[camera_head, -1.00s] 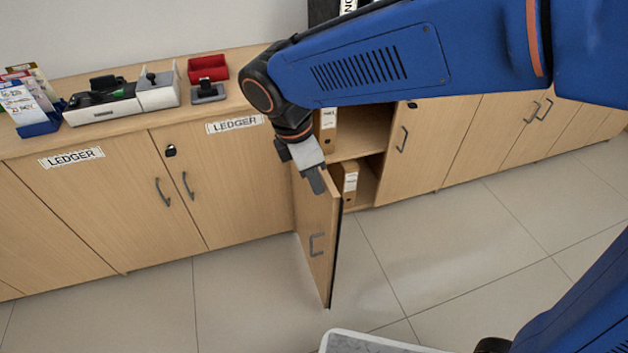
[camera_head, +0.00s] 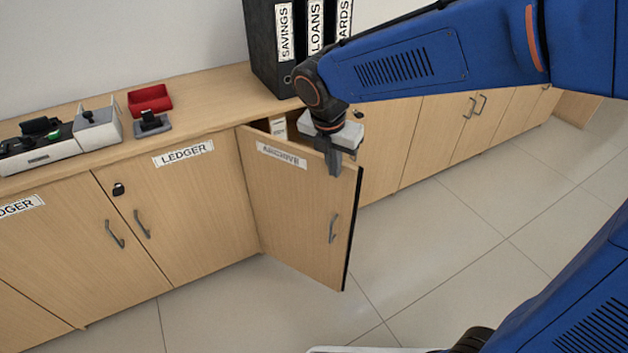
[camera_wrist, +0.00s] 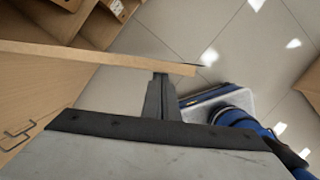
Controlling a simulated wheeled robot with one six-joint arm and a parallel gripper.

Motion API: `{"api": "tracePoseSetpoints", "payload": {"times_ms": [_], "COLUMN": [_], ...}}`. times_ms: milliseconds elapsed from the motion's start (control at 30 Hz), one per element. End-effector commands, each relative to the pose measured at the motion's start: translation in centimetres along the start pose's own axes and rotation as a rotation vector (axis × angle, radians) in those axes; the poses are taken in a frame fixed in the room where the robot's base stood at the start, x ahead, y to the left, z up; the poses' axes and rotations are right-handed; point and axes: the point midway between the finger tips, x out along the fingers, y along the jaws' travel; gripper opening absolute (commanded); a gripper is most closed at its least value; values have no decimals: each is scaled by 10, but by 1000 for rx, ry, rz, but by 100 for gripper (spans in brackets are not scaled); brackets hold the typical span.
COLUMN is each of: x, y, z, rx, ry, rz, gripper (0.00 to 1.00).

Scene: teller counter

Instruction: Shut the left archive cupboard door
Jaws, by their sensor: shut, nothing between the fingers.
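The left archive cupboard door (camera_head: 290,205) stands partly open, hinged at its left edge beside a ledger cupboard, with an ARCHIVE label near its top and a grey handle (camera_head: 333,229) near its free edge. My gripper (camera_head: 335,170) is shut and empty, at the top of the door near its free edge, on the outer face. In the wrist view the shut fingers (camera_wrist: 161,85) are close against the door's top edge (camera_wrist: 100,57); whether they touch is hard to tell. The cupboard's inside is mostly hidden behind the door and my gripper; a binder (camera_head: 278,126) shows in the gap.
The closed right archive door (camera_head: 390,150) is beyond my gripper. Black binders (camera_head: 270,45), a red tray (camera_head: 149,99) and a stamp (camera_head: 152,122) are on the counter top (camera_head: 215,100). Closed ledger doors (camera_head: 180,205) stand at left. The tiled floor (camera_head: 430,240) in front is clear.

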Motion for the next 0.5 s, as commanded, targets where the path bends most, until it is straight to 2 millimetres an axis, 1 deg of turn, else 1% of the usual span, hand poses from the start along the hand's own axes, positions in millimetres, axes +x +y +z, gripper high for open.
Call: {"api": "tracePoseSetpoints", "payload": {"times_ms": [33, 200, 367, 500], "x": [4, 14, 24, 34], "y": [-2, 0, 6, 16], "z": [14, 54, 93, 130], "rx": [-25, -127, -124, -125], "ry": [0, 0, 1, 1], "rz": [6, 31, 31, 29], "gripper": [0, 0, 0, 0]}}
